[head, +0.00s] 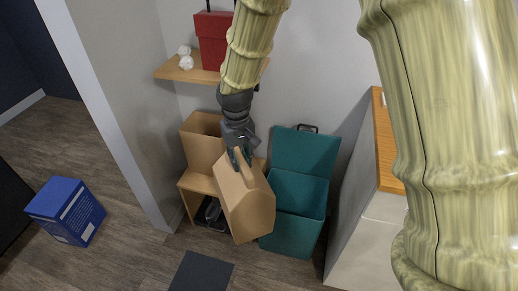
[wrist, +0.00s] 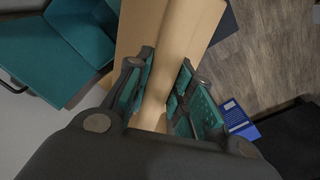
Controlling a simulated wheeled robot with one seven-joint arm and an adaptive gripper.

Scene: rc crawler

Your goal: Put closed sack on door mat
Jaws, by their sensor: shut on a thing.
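The closed sack (head: 250,208) is a tan, box-like bag with a folded top ridge. It hangs tilted in front of the wooden shelf unit. My gripper (head: 240,157) is shut on its top ridge. In the wrist view, the teal-padded fingers of my gripper (wrist: 162,88) press on both sides of the ridge of the sack (wrist: 178,45). The door mat (head: 201,273) is a dark grey flat rectangle on the floor, below and left of the sack in the head view and cut by the bottom edge. The sack appears to be apart from the mat.
An open tan sack (head: 203,143) stands on the low shelf unit (head: 192,181), with dark shoes beneath. A teal bin (head: 296,222) with its lid up stands right of the held sack. A blue box (head: 67,211) sits at left. A cabinet (head: 370,235) stands at right.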

